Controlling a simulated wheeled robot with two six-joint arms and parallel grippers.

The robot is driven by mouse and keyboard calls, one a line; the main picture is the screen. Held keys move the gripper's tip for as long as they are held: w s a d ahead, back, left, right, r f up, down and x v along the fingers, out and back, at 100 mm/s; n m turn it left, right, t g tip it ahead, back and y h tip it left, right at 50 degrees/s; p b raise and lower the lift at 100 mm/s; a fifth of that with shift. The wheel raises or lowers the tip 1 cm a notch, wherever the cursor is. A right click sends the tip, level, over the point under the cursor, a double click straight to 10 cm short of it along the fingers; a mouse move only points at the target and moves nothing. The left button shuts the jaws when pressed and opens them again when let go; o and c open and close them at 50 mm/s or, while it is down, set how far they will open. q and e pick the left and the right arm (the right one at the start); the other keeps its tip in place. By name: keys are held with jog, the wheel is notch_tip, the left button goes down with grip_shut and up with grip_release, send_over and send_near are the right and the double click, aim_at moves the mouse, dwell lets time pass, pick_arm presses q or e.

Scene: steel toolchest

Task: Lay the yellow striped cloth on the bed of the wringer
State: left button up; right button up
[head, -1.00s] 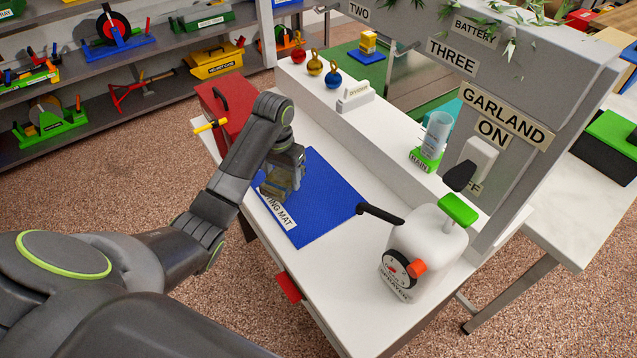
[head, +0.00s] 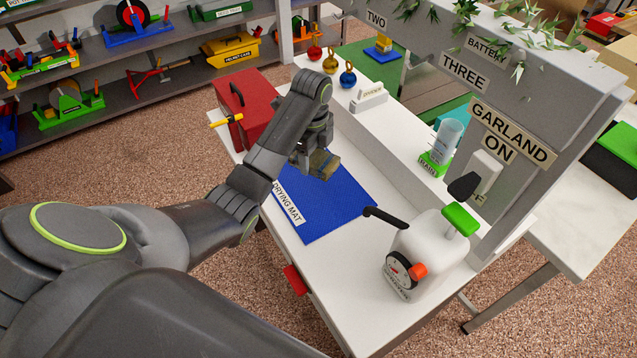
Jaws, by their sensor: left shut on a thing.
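My left gripper (head: 318,163) is over the far part of the blue drying mat (head: 325,209), shut on a small tan-yellow folded thing, which looks like the yellow striped cloth (head: 325,164). Its stripes are too small to make out. Whether it touches the mat or hangs just above it I cannot tell. I cannot name the wringer with certainty; a red box-like thing with a black handle and a yellow grip (head: 249,104) stands at the table's far left corner, left of my gripper. My right gripper is not in view.
A white sprayer (head: 428,245) with a black nozzle stands right of the mat. A grey signed panel (head: 490,100) rises at the right. The table's front strip is clear.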

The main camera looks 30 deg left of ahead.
aim_at(318, 186)
pick_arm(q)
jog(key=m, duration=0.1)
jog(key=r+m, duration=0.1)
jog(key=m, duration=0.1)
jog(key=w+d+m, duration=0.1)
jog(key=m, duration=0.1)
jog(key=shift+r+p, duration=0.2)
jog(key=shift+p, duration=0.15)
jog(key=shift+f, duration=0.35)
notch_tip(318, 186, down, 2)
jog(key=shift+s+f+b, duration=0.1)
jog(key=shift+f+b, duration=0.15)
jog(key=shift+b, duration=1)
notch_tip(318, 186, down, 2)
jog(key=shift+f+p, duration=0.15)
jog(key=shift+p, duration=0.35)
jog(key=shift+f, duration=2.3)
jog(key=o, duration=1)
jog(key=shift+f, duration=0.1)
jog(key=shift+c, duration=0.2)
